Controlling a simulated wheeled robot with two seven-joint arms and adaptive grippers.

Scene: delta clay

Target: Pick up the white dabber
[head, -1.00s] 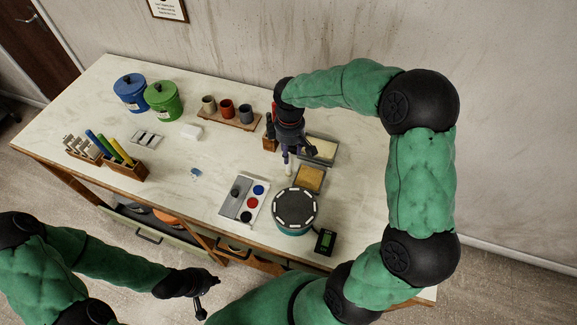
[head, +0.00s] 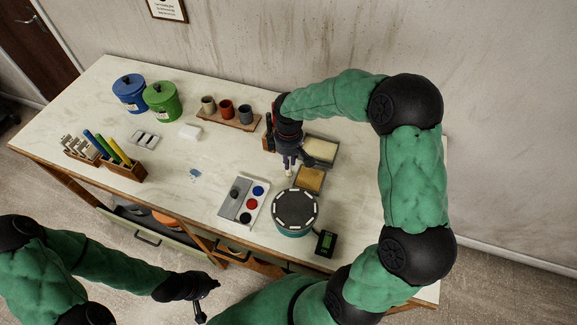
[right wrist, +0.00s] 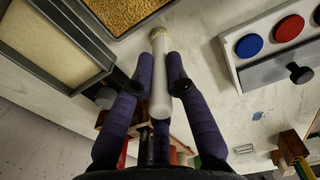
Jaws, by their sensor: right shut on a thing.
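In the head view my right gripper (head: 289,163) points down over the table, and only the dabber's pale lower end (head: 288,175) shows below the fingers. The dabber's upper part is hidden there. My left gripper (head: 206,294) is in front of the table's front edge, too small to read its jaws.
A tan sponge tray (head: 310,179) lies right of the dabber, with a cream-filled tray (head: 320,150) behind. A palette (head: 235,208) with colour pads and a round turntable (head: 294,208) are nearer. A timer (head: 326,242) stands right. Cups (head: 226,107) stand behind left.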

